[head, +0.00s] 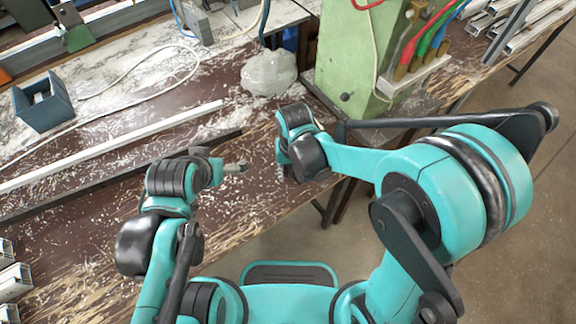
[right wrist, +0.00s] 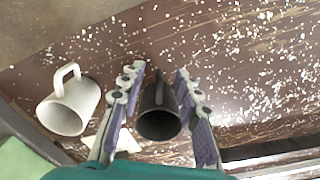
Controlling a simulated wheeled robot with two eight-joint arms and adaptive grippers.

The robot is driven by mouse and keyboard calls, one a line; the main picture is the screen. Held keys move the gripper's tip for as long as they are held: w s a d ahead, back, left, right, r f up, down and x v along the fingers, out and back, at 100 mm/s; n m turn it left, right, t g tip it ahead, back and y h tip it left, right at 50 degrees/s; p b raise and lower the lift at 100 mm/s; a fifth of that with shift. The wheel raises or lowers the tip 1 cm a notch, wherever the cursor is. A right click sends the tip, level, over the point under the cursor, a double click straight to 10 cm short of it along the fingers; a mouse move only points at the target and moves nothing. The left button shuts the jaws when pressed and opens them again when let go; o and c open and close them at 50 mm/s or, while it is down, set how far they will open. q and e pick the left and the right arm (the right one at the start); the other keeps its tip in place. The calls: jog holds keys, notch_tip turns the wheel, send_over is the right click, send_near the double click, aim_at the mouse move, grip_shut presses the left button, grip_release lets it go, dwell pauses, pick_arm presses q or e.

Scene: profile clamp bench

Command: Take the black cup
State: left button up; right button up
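The black cup (right wrist: 158,122) shows in the right wrist view, between the two fingers of my right gripper (right wrist: 158,92). Its mouth faces the camera and its handle points up in the picture. The fingers are open, one on each side of the cup, with a visible gap at least on the left. In the head view my right gripper (head: 283,170) is over the bench's front edge, and I cannot make out the cup there. My left gripper (head: 236,168) is left of it above the bench; its fingers are too small to judge.
A white mug (right wrist: 68,106) lies left of the black cup in the right wrist view. The bench (head: 95,245) has pale shavings on it. A green machine column (head: 345,60), a greyish lump (head: 268,73), a long white profile (head: 110,147) and a blue box (head: 43,112) stand around.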

notch_tip(320, 180, down, 3)
jog(key=shift+r+b, duration=0.2)
jog(key=shift+b, duration=0.15)
jog(key=shift+c, duration=1.1)
grip_shut()
pick_arm(q)
jog(key=shift+f, duration=0.6)
pick_arm(e)
jog(key=shift+r, duration=0.1)
